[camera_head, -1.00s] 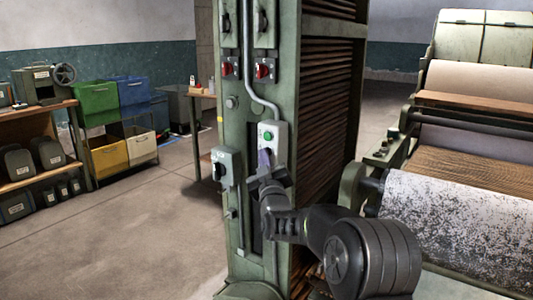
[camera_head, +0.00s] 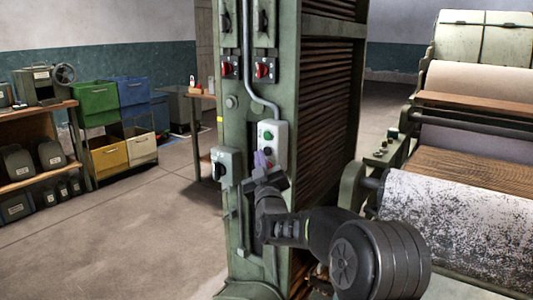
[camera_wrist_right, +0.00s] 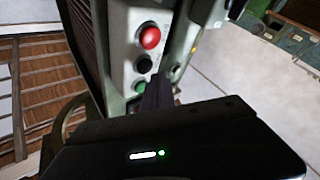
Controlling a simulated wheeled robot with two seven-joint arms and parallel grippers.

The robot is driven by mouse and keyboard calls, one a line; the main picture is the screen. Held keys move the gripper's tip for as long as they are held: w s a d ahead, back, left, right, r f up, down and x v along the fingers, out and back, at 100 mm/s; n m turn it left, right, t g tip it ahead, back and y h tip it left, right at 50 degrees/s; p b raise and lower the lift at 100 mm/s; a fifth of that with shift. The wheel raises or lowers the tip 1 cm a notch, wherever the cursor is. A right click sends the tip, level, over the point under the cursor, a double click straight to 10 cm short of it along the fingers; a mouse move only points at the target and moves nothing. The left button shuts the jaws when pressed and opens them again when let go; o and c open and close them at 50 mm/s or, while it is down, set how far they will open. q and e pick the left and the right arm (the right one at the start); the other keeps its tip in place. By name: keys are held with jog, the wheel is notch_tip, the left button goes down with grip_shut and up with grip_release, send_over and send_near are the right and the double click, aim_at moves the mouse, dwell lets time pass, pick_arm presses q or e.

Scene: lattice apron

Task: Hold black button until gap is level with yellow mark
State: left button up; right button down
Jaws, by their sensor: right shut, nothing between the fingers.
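The black button (camera_head: 267,150) is on a pale control box (camera_head: 280,140) on the green column, below a green button (camera_head: 268,135). In the right wrist view the black button (camera_wrist_right: 143,64) sits between a red button (camera_wrist_right: 150,37) and the green one (camera_wrist_right: 140,87). My right gripper (camera_head: 262,160) is shut and empty, its purplish fingertips just beside and below the black button. The button's face is uncovered; contact is not visible. A small yellow mark (camera_head: 220,119) is on the column's left edge. I cannot make out the gap clearly. My left gripper is out of view.
A grey-green switch box (camera_head: 226,167) juts from the column left of my right gripper. A conduit runs down to the control box. A machine with large rollers (camera_head: 455,225) stands at right. Shelves and coloured bins (camera_head: 97,100) stand at left, with clear floor between.

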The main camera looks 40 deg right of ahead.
jog(key=a, duration=0.2)
jog(key=s+a, duration=0.1)
jog(key=a, duration=0.1)
jog(key=shift+s+a, duration=0.2)
jog(key=shift+a, duration=0.2)
jog(key=shift+r, duration=0.1)
dwell(2.8)
jog(key=a+n+p, duration=0.1)
jog(key=n+p, duration=0.1)
jog(key=n, duration=0.4)
jog(key=a+n+p, duration=0.1)
jog(key=n+p, duration=0.1)
jog(key=n, duration=0.4)
jog(key=s+a+n+p, duration=0.1)
jog(key=n+p, duration=0.1)
jog(key=n, duration=0.5)
jog(key=shift+s+a+g+y, duration=0.1)
jog(key=shift+a+g+y, duration=0.2)
